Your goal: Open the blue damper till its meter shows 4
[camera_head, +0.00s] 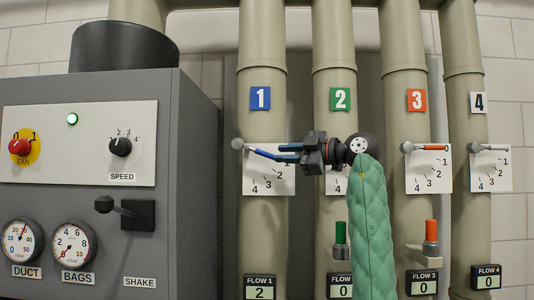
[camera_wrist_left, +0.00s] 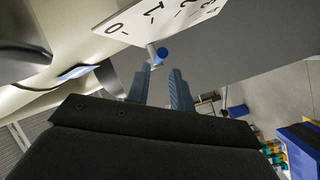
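The blue damper's lever (camera_head: 264,154) reaches right and slightly down from its pivot on pipe 1, over a white dial plate (camera_head: 262,184). The FLOW 1 meter (camera_head: 260,293) reads 2. My left gripper (camera_head: 286,153) is at the lever's free end, coming from the right, and hides part of the dial. In the left wrist view the two fingers (camera_wrist_left: 160,76) stand apart, with the lever's blue end (camera_wrist_left: 162,53) just beyond and between their tips. No grip on it shows. My right gripper is not in view.
The FLOW 2 meter (camera_head: 341,291), FLOW 3 meter (camera_head: 422,288) and FLOW 4 meter (camera_head: 486,283) read 0. A grey control cabinet (camera_head: 190,130) stands close on the left.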

